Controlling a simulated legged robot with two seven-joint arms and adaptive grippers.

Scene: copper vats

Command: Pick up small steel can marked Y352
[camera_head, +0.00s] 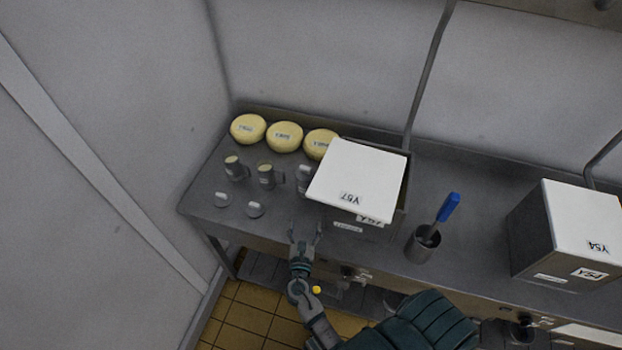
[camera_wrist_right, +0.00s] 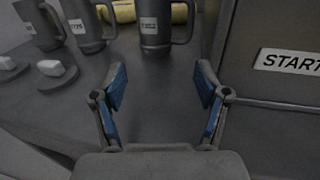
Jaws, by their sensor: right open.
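Several small steel cans with handles stand on the steel counter. The one at the top middle of the wrist view (camera_wrist_right: 156,28) has a small label whose print seems to end in 352. I take it for the can beside the big box in the head view (camera_head: 303,178), partly hidden by the white lid. My right gripper (camera_head: 304,232) is at the counter's front edge, short of that can. In the wrist view its blue-padded fingers (camera_wrist_right: 160,88) are spread and empty, with the can ahead between them. My left gripper is not in view.
Two labelled cans (camera_head: 235,168) (camera_head: 267,176) stand left, with small lids (camera_head: 255,209) before them. Yellow cheeses (camera_head: 284,137) lie behind. A box with a white lid marked Y57 (camera_head: 355,178) stands close right; its START plate (camera_wrist_right: 290,62) shows. A steel cup (camera_head: 424,244) holds a blue-handled tool.

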